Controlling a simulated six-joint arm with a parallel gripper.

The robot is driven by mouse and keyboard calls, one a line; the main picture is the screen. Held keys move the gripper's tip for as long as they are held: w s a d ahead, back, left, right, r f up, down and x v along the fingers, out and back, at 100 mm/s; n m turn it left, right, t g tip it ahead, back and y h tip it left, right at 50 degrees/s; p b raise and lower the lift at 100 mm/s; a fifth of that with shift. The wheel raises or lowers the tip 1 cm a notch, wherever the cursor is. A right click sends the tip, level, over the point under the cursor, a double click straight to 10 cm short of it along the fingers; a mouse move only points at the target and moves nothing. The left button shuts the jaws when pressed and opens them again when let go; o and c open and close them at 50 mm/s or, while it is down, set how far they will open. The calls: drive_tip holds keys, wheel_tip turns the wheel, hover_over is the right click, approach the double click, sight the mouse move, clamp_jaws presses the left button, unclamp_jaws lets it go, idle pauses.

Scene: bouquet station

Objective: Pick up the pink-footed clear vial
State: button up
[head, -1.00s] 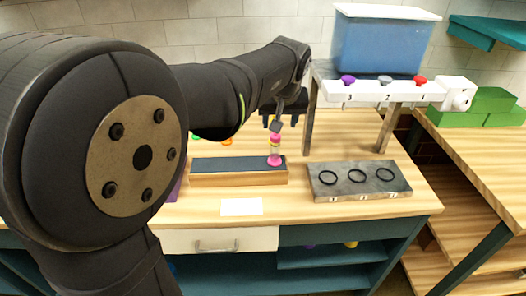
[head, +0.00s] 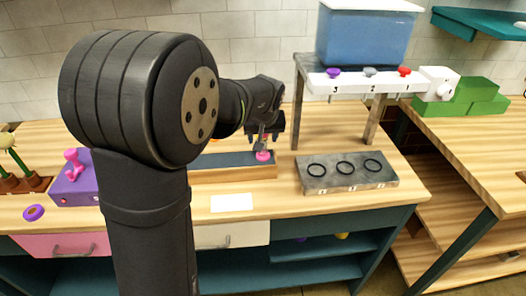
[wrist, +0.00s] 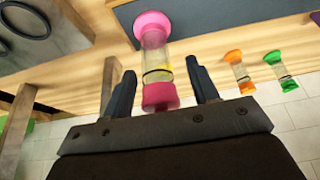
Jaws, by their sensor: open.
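My gripper (wrist: 160,70) is open, one finger on each side of the vial's upper part. In the wrist view there are gaps between the fingers and the vial. My gripper (head: 267,137) is over the vial in the head view.
An orange-ended vial (wrist: 239,72) and a green-ended vial (wrist: 281,71) stand to one side. A grey plate (head: 347,176) with three black rings lies right of the block. A raised rack (head: 350,83) with a blue tank (head: 365,38) stands behind it. A white card (head: 231,203) lies in front.

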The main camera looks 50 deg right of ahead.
clamp_jaws()
drive_tip(key=shift+r, duration=0.1)
